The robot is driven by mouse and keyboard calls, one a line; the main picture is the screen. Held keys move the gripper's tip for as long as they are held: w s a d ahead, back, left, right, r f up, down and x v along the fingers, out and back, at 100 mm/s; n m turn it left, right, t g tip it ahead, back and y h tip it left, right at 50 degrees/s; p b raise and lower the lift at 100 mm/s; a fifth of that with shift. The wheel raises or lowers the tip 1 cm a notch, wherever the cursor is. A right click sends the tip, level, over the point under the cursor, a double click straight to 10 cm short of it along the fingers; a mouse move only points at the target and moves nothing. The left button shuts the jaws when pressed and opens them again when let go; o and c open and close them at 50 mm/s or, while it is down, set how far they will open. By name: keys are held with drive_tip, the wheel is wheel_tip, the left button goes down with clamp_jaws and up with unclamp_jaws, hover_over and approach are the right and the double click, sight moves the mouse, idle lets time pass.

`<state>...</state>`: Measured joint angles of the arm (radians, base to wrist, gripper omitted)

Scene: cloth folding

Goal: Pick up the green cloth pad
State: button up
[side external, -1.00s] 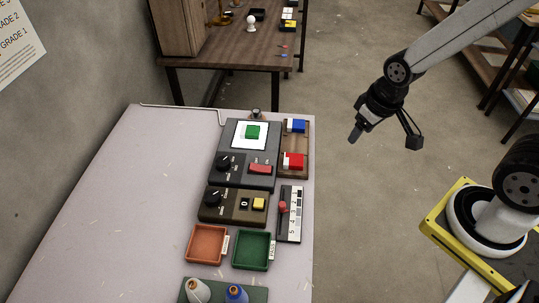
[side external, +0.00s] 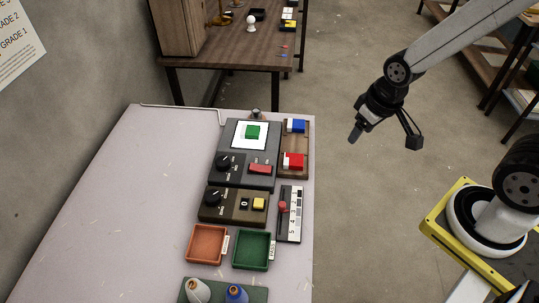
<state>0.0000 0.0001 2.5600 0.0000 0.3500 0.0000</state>
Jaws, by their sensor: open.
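A small green block-like pad (side external: 253,132) sits on the white square plate (side external: 240,140) of a dark grey device (side external: 228,178) on the table. My gripper (side external: 384,138) is to the right of the table, over the floor, well apart from the green pad. It is open, with nothing between its fingers.
A wooden tray (side external: 305,149) holds a blue-and-white block (side external: 296,126) and a red-and-white block (side external: 293,161). A brown control box (side external: 230,205), a slider scale (side external: 290,225), an orange tray (side external: 206,258) and a green tray (side external: 251,263) stand nearer. The left of the light table (side external: 120,200) is clear.

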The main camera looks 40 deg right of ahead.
drive_tip(key=o, duration=0.5)
drive_tip(key=m+t+y, duration=0.6)
drive_tip(key=m+y, duration=0.4)
drive_tip(key=m, duration=1.6)
approach(254, 130)
drive_tip(key=a, duration=0.2)
drive_tip(key=shift+a+f, duration=0.25)
drive_tip(key=shift+a, duration=0.1)
drive_tip(key=shift+w+d+f+m+t, duration=0.35)
drive_tip(key=shift+w+d+m+t, duration=0.05)
drive_tip(key=shift+w+m+t, duration=0.1)
drive_tip(key=shift+x, duration=1.3)
